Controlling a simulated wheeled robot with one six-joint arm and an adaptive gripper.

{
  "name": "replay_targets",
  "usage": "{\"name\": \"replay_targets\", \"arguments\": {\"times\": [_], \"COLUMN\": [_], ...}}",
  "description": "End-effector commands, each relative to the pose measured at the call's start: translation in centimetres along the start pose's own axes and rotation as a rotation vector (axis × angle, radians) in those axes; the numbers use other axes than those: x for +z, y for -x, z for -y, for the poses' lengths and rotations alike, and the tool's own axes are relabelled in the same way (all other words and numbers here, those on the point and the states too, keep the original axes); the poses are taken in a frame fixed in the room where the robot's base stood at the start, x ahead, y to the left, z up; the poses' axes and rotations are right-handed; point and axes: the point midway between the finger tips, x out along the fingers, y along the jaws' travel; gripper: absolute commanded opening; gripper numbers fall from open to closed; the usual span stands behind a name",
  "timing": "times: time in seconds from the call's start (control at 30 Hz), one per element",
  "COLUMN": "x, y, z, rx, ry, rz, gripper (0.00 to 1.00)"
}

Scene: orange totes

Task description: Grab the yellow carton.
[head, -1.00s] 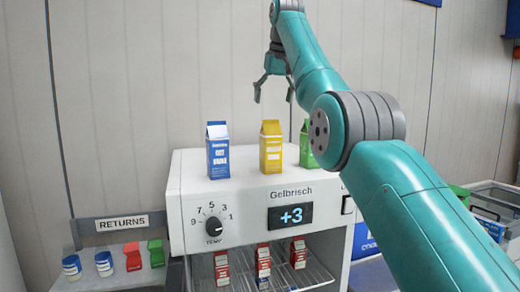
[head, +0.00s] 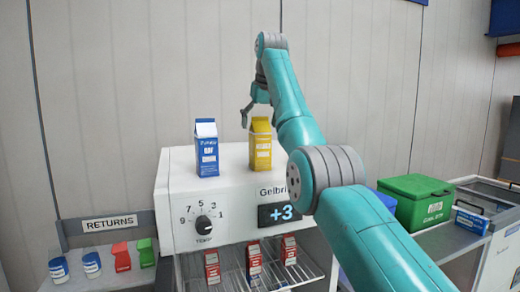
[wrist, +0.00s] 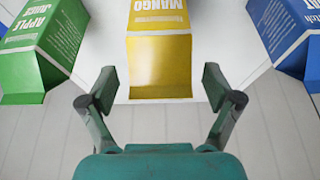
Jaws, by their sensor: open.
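The yellow carton (head: 260,147) stands upright on top of the white fridge, right of the blue carton (head: 206,150). In the wrist view the yellow carton (wrist: 160,55), lettered MANGO, lies straight ahead, its top edge between the fingertips in the picture. My gripper (head: 255,112) is open and empty, beside the upper part of the yellow carton in the head view; my arm hides part of it. Both fingers of my gripper (wrist: 158,85) show in the wrist view, spread wider than the carton. I cannot tell the exact gap in depth.
A green carton (wrist: 40,50) stands beside the yellow one in the wrist view; my arm hides it in the head view. The white fridge (head: 230,205) has red cartons (head: 254,258) on its rack. A green box (head: 415,200) stands right. A returns shelf (head: 115,280) is at left.

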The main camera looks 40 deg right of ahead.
Motion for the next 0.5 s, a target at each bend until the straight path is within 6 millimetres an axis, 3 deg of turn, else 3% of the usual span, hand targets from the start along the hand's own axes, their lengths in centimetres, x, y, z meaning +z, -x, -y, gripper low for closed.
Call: {"name": "replay_targets", "arguments": {"times": [0.1, 0.33, 0.37, 0.5], "x": [0.01, 0.01, 0.01, 0.01], "y": [-1.41, -1.70, -1.70, -1.69], "z": [0.05, 0.04, 0.04, 0.04], "rx": [0.000, 0.000, 0.000, 0.000], "ry": [0.000, 0.000, 0.000, 0.000], "rz": [0.000, 0.000, 0.000, 0.000], "gripper": [0.90, 0.90, 0.87, 0.52]}}
